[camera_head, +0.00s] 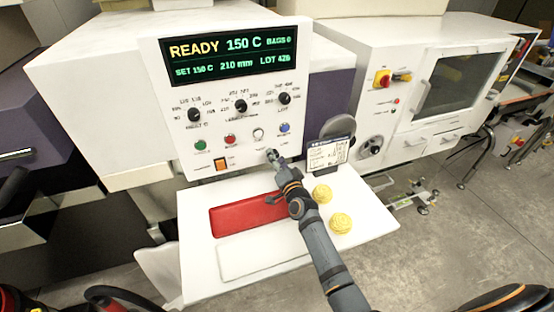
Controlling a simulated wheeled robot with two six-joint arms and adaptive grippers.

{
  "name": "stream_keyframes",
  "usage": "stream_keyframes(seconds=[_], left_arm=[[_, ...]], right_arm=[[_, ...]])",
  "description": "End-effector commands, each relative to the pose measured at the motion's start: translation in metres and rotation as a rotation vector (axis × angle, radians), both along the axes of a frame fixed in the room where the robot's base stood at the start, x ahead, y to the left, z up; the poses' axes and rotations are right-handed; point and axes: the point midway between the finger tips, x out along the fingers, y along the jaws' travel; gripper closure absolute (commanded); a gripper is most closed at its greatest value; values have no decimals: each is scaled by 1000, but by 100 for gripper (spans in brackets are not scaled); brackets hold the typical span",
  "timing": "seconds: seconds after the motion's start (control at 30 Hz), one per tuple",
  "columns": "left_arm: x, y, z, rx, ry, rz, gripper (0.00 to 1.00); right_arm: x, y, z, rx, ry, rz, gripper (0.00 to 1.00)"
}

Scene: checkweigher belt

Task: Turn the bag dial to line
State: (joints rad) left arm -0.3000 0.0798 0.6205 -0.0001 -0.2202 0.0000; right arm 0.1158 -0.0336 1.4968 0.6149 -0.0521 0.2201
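The white machine's front panel (185,155) carries a row of black dials: a left dial (194,115), a middle dial (240,105) and a right dial (284,98). Their small labels are too blurred to tell which is the bag dial. My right gripper (272,155) is at the panel's lower edge, below the white and blue buttons and well below the dials. Its fingers are small and seen from behind, so I cannot tell whether they are open or touching the panel. It hides a small part of the panel. My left gripper is not in view.
A lit display (232,56) reads READY 150 C. Below the dials are green (200,146), red (230,138), white (258,133) and blue (284,128) buttons and an orange switch (221,163). A white shelf (190,250) holds a red pad (240,215), a card (328,155) and yellow pieces (340,223).

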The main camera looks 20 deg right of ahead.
Motion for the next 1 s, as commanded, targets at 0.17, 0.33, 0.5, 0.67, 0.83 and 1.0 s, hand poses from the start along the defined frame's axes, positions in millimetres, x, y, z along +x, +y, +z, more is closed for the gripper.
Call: stream_keyframes(seconds=[0.17,0.33,0.5,0.67,0.83,1.0], left_arm=[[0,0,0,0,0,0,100],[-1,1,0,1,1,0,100],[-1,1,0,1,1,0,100],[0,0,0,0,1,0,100],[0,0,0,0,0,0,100],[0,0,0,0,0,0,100]], right_arm=[[0,0,0,-1,0,0,46],[-11,0,-1,-2,1,0,46],[-50,-2,-2,0,4,0,46],[-88,-3,-2,0,4,0,46],[-113,-4,-1,0,1,0,46],[-121,-4,0,0,0,0,46]])
